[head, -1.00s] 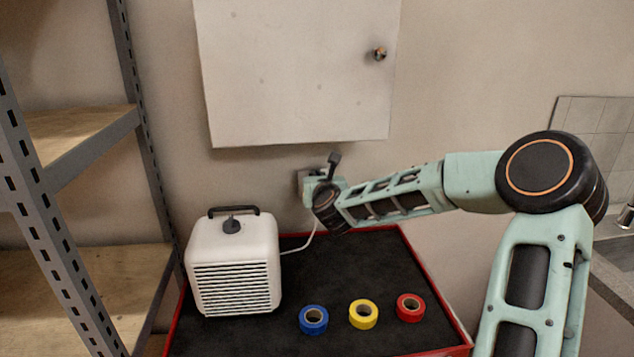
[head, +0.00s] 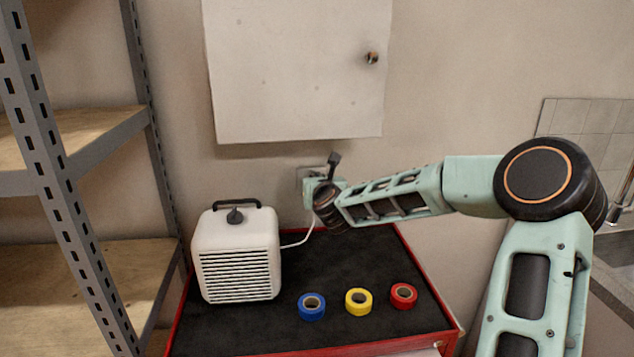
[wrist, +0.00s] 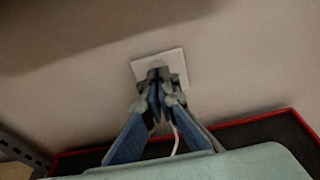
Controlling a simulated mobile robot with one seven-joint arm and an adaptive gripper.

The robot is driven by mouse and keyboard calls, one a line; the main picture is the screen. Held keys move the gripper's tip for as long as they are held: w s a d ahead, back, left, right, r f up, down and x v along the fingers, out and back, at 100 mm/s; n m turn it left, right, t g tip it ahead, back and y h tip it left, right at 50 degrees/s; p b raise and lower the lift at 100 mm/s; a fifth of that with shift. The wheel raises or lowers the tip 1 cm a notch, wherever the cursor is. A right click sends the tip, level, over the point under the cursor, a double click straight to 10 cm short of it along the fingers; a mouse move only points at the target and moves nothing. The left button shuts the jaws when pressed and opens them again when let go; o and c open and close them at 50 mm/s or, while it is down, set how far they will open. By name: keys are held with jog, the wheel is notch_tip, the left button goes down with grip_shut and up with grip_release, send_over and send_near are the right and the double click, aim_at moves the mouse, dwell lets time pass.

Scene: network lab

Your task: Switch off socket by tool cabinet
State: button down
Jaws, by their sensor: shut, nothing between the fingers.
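The wall socket (head: 306,174) is on the wall just above the back edge of the red tool cabinet (head: 176,318), mostly hidden behind my arm's end in the head view. In the wrist view the socket (wrist: 144,65) is a pale square plate straight ahead. My gripper (wrist: 157,76) is shut and empty, its fingertips in front of the plate and covering its middle and lower part. I cannot tell whether they touch it. The switch's position is hidden. A white cable (head: 301,240) runs from the heater toward the socket.
A white heater (head: 236,256) and blue (head: 311,307), yellow (head: 358,301) and red (head: 404,296) tape rolls stand on the cabinet's black top. A wall box (head: 295,75) hangs above the socket. A metal shelf (head: 75,190) stands at left.

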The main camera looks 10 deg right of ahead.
jog(key=r+v, duration=0.2)
jog(key=v, duration=0.7)
jog(key=shift+w, duration=0.2)
